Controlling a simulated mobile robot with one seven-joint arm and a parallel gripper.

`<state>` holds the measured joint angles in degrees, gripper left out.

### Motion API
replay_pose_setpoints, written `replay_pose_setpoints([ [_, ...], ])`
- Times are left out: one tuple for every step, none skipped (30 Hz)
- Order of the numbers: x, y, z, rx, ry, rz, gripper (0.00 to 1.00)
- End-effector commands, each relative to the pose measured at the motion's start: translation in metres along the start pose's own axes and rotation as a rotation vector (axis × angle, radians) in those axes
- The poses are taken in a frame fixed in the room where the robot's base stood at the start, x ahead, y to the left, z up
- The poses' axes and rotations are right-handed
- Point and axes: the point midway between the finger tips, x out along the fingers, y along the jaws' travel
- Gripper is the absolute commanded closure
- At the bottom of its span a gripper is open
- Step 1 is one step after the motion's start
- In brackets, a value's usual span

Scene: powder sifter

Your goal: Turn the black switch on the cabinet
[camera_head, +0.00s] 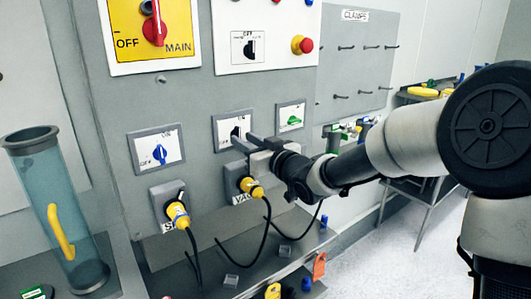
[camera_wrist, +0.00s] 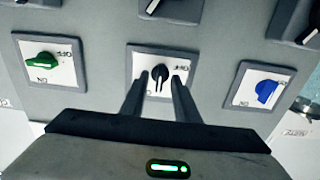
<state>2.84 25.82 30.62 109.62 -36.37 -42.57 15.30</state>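The black switch (camera_head: 236,131) is a small knob on a white plate in a grey frame, in the cabinet's lower row between a blue and a green switch. In the wrist view the black switch (camera_wrist: 159,72) shows upside down, its pointer roughly upright in the picture. My gripper (camera_head: 240,140) is open in front of this plate and partly hides it in the head view. In the wrist view the two fingers of my gripper (camera_wrist: 160,80) appear on either side of the knob, with gaps. Whether they reach its depth I cannot tell.
The blue switch (camera_head: 160,153) and green switch (camera_head: 293,120) flank it. Another black switch (camera_head: 250,48) sits above, beside a red button (camera_head: 305,45). Yellow plugs (camera_head: 178,214) with black cables are below. A clear tube (camera_head: 60,210) stands at left.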

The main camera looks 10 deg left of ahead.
Motion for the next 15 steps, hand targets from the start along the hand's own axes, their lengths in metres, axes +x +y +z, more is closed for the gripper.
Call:
replay_pose_setpoints([
  [-0.009, 0.001, 0.000, -0.002, -0.001, 0.003, 0.72],
  [-0.015, 0.001, 0.000, -0.002, 0.000, 0.003, 0.72],
  [-0.024, 0.001, 0.000, -0.002, -0.002, 0.003, 0.72],
  [-0.031, 0.001, -0.001, -0.003, -0.001, 0.004, 0.72],
  [-0.039, 0.001, 0.000, -0.004, -0.001, 0.004, 0.72],
  [-0.049, 0.001, 0.000, -0.003, -0.001, 0.004, 0.72],
  [-0.057, 0.001, 0.000, -0.002, -0.001, 0.005, 0.72],
  [-0.064, 0.001, 0.000, -0.004, -0.002, 0.004, 0.72],
  [-0.074, 0.001, 0.000, -0.003, -0.001, 0.004, 0.72],
  [-0.082, 0.001, 0.000, -0.002, -0.002, 0.005, 0.72],
  [-0.089, 0.001, 0.000, -0.004, -0.001, 0.004, 0.72],
  [-0.099, 0.002, 0.000, -0.002, -0.002, 0.005, 0.72],
  [-0.106, 0.001, -0.001, -0.002, -0.001, 0.005, 0.72],
  [-0.112, 0.001, 0.000, -0.002, -0.002, 0.004, 0.72],
  [-0.121, 0.001, -0.001, -0.002, -0.001, 0.004, 0.72],
])
